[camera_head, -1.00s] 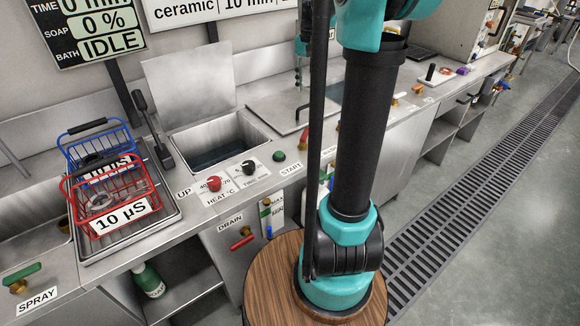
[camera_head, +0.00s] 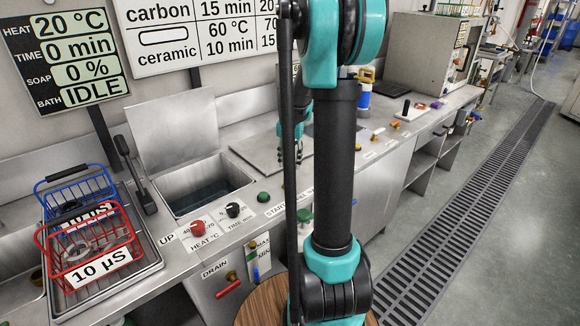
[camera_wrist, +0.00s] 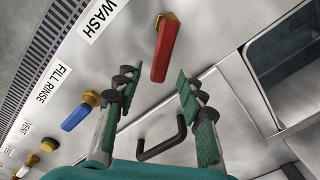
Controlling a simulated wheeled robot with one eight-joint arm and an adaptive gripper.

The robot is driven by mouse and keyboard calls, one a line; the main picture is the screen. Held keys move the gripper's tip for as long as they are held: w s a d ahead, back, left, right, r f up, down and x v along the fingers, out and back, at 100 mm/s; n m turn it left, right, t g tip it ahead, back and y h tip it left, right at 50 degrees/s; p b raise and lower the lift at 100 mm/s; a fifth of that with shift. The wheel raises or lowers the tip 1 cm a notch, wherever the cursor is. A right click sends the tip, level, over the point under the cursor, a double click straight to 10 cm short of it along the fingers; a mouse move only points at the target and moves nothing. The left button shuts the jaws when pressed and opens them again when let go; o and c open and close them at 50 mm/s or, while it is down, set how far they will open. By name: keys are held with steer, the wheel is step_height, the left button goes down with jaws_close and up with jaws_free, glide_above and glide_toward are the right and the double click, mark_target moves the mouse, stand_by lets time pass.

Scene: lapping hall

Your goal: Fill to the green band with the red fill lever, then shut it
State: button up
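The red lever (camera_wrist: 166,50) on a brass fitting stands by the label ending in WASH in the wrist view. My gripper (camera_wrist: 156,85) is open, its padded fingers apart with the lever's free end in the gap between them; no contact is clear. In the head view my gripper (camera_head: 291,150) is partly hidden behind my arm, and this lever is not visible there. The level gauge (camera_head: 262,257) with MAX and MIN marks is on the tank front, its green band small. Dark liquid lies low in the open tank (camera_head: 232,172); the level against the band is unclear.
A blue lever (camera_wrist: 78,113) is by FILL RINSE. A black handle (camera_wrist: 165,145) is near my fingers. A red drain lever (camera_head: 228,288) is on the cabinet front. Red (camera_head: 90,243) and blue baskets stand left. The display (camera_head: 66,58) reads BATH IDLE.

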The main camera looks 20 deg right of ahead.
steer(key=shift+f, duration=1.2)
steer(key=shift+c, duration=0.5)
jaws_close()
